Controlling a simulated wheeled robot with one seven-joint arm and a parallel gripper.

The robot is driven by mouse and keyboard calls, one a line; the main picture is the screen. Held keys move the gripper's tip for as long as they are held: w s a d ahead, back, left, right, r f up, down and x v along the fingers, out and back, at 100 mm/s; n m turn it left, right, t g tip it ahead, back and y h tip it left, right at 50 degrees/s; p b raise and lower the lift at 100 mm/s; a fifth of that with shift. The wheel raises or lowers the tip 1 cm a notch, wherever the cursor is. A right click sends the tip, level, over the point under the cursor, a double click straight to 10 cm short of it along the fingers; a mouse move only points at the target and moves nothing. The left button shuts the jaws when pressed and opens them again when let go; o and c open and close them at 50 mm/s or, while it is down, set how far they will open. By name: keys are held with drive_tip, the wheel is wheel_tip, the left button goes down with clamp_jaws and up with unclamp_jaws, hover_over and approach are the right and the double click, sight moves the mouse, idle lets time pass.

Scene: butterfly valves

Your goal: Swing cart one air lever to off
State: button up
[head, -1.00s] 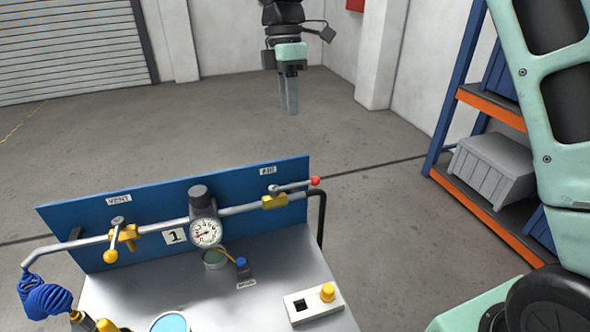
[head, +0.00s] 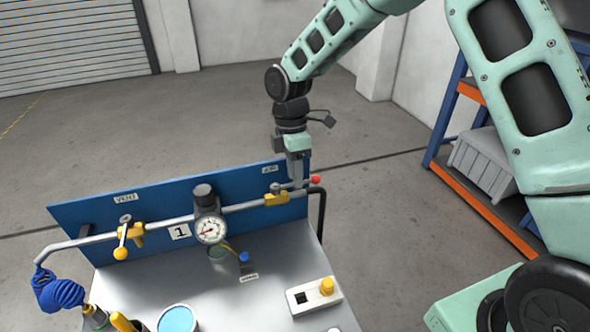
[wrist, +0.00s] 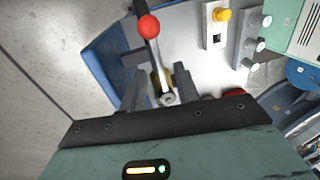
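The air lever has a red knob (head: 315,179) and lies along the pipe, at the right end of the blue panel (head: 70,218). Its yellow valve body (head: 276,197) sits on the pipe below the AIR label. My gripper (head: 296,183) points down at the lever from above. In the wrist view the red knob (wrist: 148,27) and silver handle (wrist: 155,62) show, with the handle running between the two spread fingers of my gripper (wrist: 158,85). The fingers stand apart on either side, and I see no contact with the handle.
The vent lever with a yellow knob (head: 121,253) points down at the left. A pressure gauge (head: 210,230) stands mid-panel beside a "1" plate. A switch box (head: 313,297) and a blue-topped can (head: 177,319) are on the cart top. Shelving stands at the right.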

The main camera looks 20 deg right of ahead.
drive_tip(key=shift+f, duration=0.3)
clamp_jaws()
